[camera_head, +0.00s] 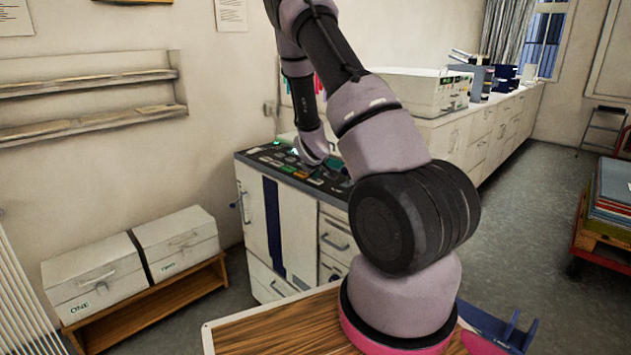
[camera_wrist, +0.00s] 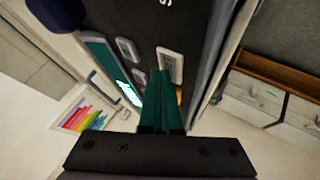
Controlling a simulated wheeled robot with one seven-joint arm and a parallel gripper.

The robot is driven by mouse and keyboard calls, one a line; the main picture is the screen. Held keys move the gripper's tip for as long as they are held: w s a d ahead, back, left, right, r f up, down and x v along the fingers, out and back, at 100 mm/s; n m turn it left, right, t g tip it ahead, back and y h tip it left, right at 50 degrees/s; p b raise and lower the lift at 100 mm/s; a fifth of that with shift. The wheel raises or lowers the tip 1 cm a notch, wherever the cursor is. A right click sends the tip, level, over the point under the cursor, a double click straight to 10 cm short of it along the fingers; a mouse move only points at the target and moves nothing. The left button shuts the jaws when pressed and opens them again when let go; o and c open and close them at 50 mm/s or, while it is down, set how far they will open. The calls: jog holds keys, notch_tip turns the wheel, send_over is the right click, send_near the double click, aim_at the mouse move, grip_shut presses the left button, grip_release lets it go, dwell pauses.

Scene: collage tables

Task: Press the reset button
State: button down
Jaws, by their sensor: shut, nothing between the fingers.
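My gripper (camera_wrist: 160,73) shows in the wrist view as two green fingers shut together with nothing between them. Its tips are close to a dark panel (camera_wrist: 197,27). A pale rectangular plate (camera_wrist: 170,58) lies just beyond the tips; I cannot tell whether they touch it. A smaller pale plate (camera_wrist: 128,50) is to the left, and an orange piece (camera_wrist: 179,95) shows beside the fingers. I cannot read which is the reset button. In the head view, the arm's end is over the cabinet's dark top panel (camera_head: 262,155), which has several coloured pieces; the fingertips are not clear there.
A lit teal screen (camera_wrist: 127,91) is left of the fingers. The white cabinet (camera_head: 300,234) stands against the wall. A wooden table (camera_head: 265,334) is in front, and a low shelf with white boxes (camera_head: 95,280) is at left. A long counter (camera_head: 490,130) runs behind.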

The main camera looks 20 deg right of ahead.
aim_at(316, 182)
jog(key=shift+r, duration=0.8)
jog(key=shift+r, duration=2.5)
jog(key=s+a+r+m+y, duration=0.25)
jog(key=s+a+r, duration=0.35)
jog(key=r, duration=0.4)
jog(key=s+a+r+m+y, duration=0.25)
jog(key=s+a+r, duration=0.25)
jog(key=s+r, duration=0.4)
jog(key=s+a+r+m, duration=0.1)
jog(key=s+a+r, duration=0.1)
jog(key=s, duration=0.5)
jog(key=s+a+r+y, duration=0.1)
jog(key=s+a+r, duration=0.1)
jog(key=s+r, duration=0.2)
jog(key=s+a+r+m+g, duration=0.1)
jog(key=s+a+r, duration=0.2)
jog(key=s, duration=0.6)
jog(key=shift+s+m, duration=0.3)
